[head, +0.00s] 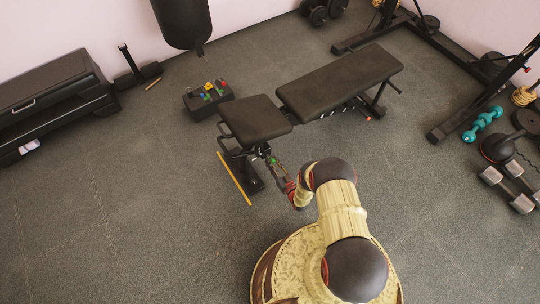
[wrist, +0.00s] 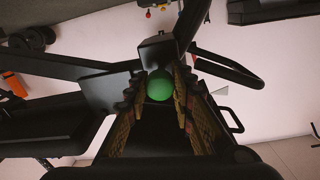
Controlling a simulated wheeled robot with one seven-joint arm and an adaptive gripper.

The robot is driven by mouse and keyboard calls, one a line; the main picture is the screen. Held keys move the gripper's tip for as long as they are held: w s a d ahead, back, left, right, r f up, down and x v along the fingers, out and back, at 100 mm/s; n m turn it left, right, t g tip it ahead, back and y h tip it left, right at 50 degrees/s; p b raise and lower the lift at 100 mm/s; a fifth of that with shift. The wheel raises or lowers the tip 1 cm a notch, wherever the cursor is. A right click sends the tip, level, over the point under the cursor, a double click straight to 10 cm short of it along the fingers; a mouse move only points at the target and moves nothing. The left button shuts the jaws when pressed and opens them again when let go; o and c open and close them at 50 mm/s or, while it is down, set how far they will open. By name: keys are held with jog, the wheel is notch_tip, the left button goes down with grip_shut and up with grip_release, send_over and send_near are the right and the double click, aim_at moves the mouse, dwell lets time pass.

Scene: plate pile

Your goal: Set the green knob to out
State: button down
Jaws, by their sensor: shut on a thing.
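The green knob (wrist: 160,86) is a round green ball seen in the wrist view, between the two fingers of my gripper (wrist: 158,92). The fingers are shut on it, one on each side. In the head view the gripper (head: 278,168) reaches the near end of the black weight bench (head: 258,118), under its short seat pad. A small spot of green shows there, but the knob's setting cannot be read. The bench's dark frame shows behind the knob in the wrist view.
A black box (head: 197,108) with several coloured pieces on top stands left of the bench. A yellow stick (head: 234,178) lies on the floor beside the bench foot. Teal dumbbells (head: 482,124) and other weights lie at the right.

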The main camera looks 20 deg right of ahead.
jog(key=shift+s+f, duration=0.1)
jog(key=shift+s, duration=0.15)
jog(key=c, duration=1.8)
grip_release()
jog(key=shift+d, duration=0.1)
jog(key=shift+c, duration=0.2)
jog(key=o, duration=0.4)
jog(key=shift+c, duration=0.2)
jog(key=v, duration=1.2)
